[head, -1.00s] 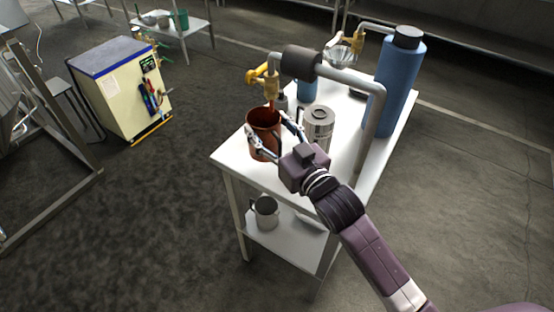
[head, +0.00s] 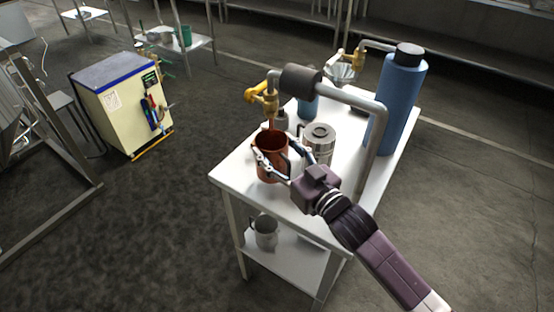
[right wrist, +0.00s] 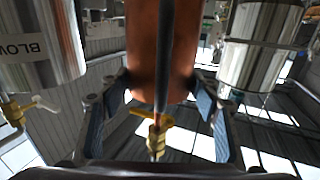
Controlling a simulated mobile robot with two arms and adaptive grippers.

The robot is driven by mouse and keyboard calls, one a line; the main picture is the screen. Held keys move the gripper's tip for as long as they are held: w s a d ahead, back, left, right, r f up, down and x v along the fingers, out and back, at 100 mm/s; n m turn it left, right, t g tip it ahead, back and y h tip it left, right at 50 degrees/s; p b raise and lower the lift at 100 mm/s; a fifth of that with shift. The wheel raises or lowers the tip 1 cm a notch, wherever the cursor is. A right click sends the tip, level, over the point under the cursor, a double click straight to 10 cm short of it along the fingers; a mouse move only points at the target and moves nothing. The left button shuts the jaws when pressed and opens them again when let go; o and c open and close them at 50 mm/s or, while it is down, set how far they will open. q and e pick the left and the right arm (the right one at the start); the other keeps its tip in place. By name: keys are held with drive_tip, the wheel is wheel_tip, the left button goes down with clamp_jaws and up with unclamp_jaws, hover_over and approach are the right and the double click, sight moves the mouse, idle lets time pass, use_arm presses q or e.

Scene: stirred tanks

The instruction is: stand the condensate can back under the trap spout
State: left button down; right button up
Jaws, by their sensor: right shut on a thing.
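The copper condensate can (head: 268,165) is upright at the near left part of the white table, its open mouth facing up. My right gripper (head: 272,166) is shut on it, one finger on each side. In the right wrist view the can (right wrist: 145,50) is between the fingers, with its dark handle running down the middle. The brass trap spout (head: 270,107) with its yellow lever hangs just above and behind the can's mouth. I cannot tell whether the can's base touches the table. My left gripper is not in view.
A silver canister (head: 319,146) stands close right of the can. A grey pipe (head: 376,150) comes down to the table beyond it, near a tall blue cylinder (head: 399,95). A metal mug (head: 265,232) stands on the lower shelf (head: 290,265). The near left tabletop corner is bare.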

sight(281, 163)
wheel_tip(281, 163, down, 3)
drive_tip(key=shift+f, duration=0.1)
drive_tip(key=shift+f, duration=0.1)
drive_tip(key=o, duration=1.8)
drive_tip(key=shift+o, duration=0.2)
